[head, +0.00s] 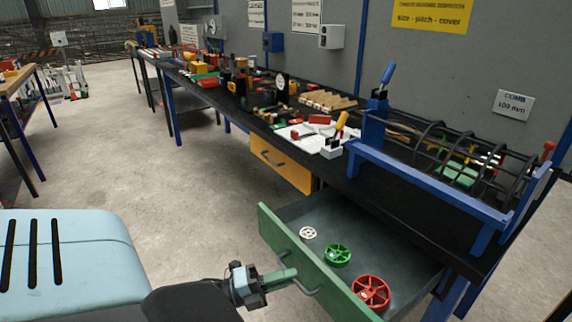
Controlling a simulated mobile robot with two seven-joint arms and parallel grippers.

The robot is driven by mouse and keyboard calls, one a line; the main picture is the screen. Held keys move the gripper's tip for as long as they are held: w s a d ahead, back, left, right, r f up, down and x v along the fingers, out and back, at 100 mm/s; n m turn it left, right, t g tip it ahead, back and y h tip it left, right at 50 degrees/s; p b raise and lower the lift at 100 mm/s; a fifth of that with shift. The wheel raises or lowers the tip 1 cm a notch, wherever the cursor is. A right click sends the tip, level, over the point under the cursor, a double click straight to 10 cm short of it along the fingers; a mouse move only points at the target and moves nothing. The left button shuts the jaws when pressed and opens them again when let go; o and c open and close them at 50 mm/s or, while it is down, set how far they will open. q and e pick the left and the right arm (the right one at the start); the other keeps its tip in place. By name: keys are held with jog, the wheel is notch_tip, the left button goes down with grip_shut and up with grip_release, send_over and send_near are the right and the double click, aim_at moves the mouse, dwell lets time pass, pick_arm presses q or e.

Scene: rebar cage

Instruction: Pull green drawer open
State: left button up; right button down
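The green drawer (325,268) stands pulled out from under the dark workbench. Its green front faces me, with a dark bar handle (309,289) on it. Inside lie a white wheel (308,233), a green wheel (337,255) and a red wheel (371,291), apart from each other on the drawer floor. My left gripper (292,273) reaches in from the lower left, its fingertips at the handle; it looks shut on it, though the far finger is hidden. My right gripper is not in view.
A closed yellow drawer (281,164) sits to the left under the bench. A blue frame holds a rebar cage (450,155) on the bench top, which is crowded with tools. A second bench (20,78) is at the far left. Open floor (150,180) lies between.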

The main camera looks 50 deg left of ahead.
pick_arm(q)
jog(key=o, duration=0.4)
jog(key=b+v, duration=0.1)
jog(key=v, duration=0.7)
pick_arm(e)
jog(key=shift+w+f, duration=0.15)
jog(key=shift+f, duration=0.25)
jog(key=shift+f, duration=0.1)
